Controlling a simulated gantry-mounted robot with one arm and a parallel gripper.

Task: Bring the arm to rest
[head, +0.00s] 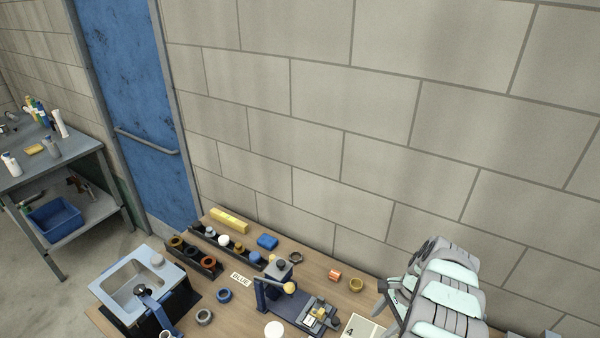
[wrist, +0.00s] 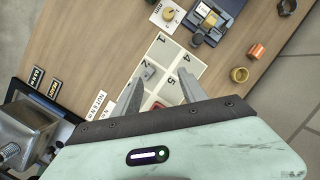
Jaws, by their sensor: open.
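My gripper (wrist: 160,78) shows in the wrist view with its two fingers spread apart and nothing between them. It hangs over a white numbered board (wrist: 163,48) on the wooden table. In the head view my gripper (head: 382,294) is at the lower right, above the table's right part, beside the numbered board (head: 352,331). My pale green and grey arm fills the lower right corner there. The height of the fingertips above the board is hard to tell.
A blue press-like device (head: 285,290), a yellow ring (head: 356,285) and an orange piece (head: 334,275) are left of my gripper. Racks of rings and knobs (head: 192,255) and a sink (head: 137,283) stand further left. A block wall (head: 390,130) rises behind the table.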

